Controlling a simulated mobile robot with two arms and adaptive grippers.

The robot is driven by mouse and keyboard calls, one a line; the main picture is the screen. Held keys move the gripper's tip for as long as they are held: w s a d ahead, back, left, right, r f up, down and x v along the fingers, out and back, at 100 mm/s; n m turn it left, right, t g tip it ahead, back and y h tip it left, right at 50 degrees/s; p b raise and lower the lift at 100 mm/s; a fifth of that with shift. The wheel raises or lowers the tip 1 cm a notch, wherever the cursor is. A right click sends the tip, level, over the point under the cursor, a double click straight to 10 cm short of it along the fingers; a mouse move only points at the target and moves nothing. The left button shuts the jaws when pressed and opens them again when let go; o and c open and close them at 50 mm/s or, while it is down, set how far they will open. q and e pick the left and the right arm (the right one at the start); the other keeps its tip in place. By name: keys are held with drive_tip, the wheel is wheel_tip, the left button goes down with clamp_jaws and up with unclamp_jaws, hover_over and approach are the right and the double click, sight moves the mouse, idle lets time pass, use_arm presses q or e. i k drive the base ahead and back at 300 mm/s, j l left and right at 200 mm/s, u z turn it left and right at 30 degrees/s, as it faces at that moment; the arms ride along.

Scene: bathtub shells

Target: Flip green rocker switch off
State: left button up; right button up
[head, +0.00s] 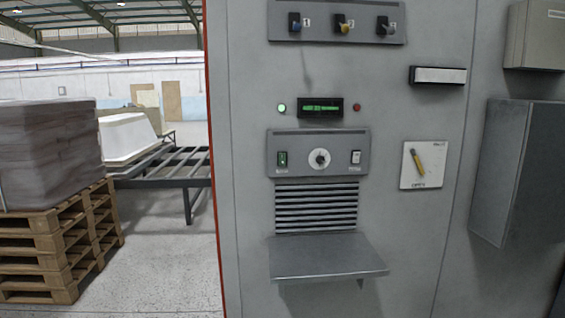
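The green rocker switch (282,158) sits at the left end of a dark grey control panel (300,169) on the front of a grey cabinet. Its rocker is too small to tell which way it is tipped. Neither of my grippers shows in the head view.
A grey shelf (327,258) juts out below the panel, under a slatted vent (316,207). Stacked pallets (58,250) stand left. Floor between pallets and cabinet is clear.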

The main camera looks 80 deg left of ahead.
sight(281, 157)
drive_tip(key=k+u, duration=0.2)
drive_tip(key=u, duration=0.25)
drive_tip(key=k+u, duration=0.2)
drive_tip(key=u, duration=0.25)
drive_tip(key=k+j+u, duration=0.15)
drive_tip(key=u, duration=1.45)
